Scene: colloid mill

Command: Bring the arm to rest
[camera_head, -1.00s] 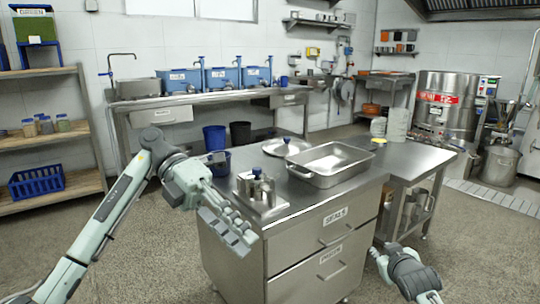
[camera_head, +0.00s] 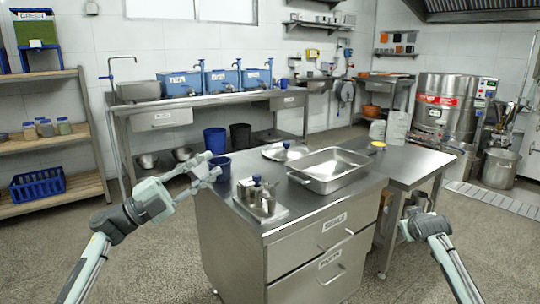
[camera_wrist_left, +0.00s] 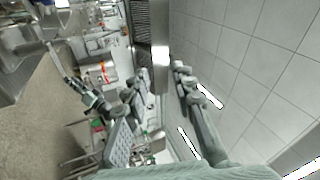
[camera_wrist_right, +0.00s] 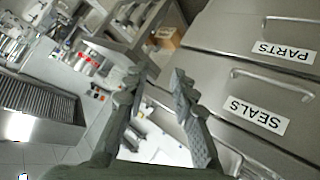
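My left gripper (camera_head: 212,166) is raised left of the steel cabinet's worktop, in front of a dark blue bin. Its fingers are spread and empty; both show apart in the left wrist view (camera_wrist_left: 161,76). My right gripper (camera_head: 411,217) is at the right, beside the cabinet and in front of the lower side table. In the right wrist view its fingers (camera_wrist_right: 158,80) are apart with nothing between them. Both forearms come in from the lower corners of the head view.
The steel cabinet (camera_head: 318,254) with labelled drawers stands in the middle, bearing a steel tray (camera_head: 327,183), a round lid (camera_head: 286,152) and a small plate with parts (camera_head: 262,202). A side table (camera_head: 412,163) adjoins it. Shelves (camera_head: 58,140) stand at left. Floor before the cabinet is clear.

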